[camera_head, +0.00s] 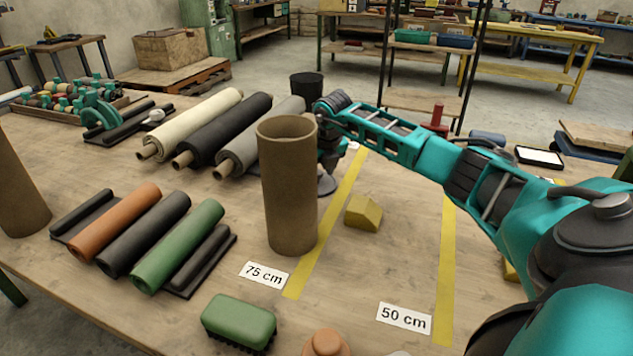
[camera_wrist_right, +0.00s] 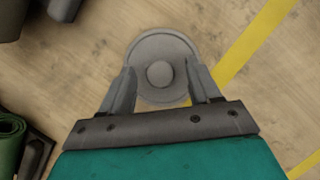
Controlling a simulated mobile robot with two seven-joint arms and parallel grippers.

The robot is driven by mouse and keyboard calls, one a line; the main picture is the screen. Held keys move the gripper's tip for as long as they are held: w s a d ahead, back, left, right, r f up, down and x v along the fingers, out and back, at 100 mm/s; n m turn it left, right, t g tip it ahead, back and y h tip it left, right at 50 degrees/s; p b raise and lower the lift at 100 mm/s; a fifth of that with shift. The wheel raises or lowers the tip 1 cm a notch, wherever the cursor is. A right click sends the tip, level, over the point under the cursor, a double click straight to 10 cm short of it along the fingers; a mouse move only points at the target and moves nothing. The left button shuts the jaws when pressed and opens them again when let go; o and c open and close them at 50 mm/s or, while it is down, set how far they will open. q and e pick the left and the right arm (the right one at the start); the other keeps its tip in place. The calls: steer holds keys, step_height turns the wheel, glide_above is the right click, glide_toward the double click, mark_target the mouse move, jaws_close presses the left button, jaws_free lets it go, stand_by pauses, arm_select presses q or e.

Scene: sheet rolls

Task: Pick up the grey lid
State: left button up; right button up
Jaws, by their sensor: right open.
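The grey lid (camera_wrist_right: 160,52) is a round disc with a raised knob in its centre, lying on the wooden table. I cannot tell whether the fingers touch the lid. In the head view the lid (camera_head: 327,185) shows only in part, behind the tall brown tube (camera_head: 290,190). My left gripper is not in view.
The tall brown tube stands close in front of the right gripper. Sheet rolls (camera_head: 230,130) lie to the left, with orange, black and green rolls (camera_head: 145,235) nearer. A yellow block (camera_head: 363,213), a green brush (camera_head: 239,318) and yellow tape lines (camera_head: 325,228) are nearby.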

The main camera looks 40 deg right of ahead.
steer(key=shift+c, duration=0.3)
steer(key=c, duration=1)
steer(key=shift+r, duration=0.1)
steer(key=shift+c, duration=0.2)
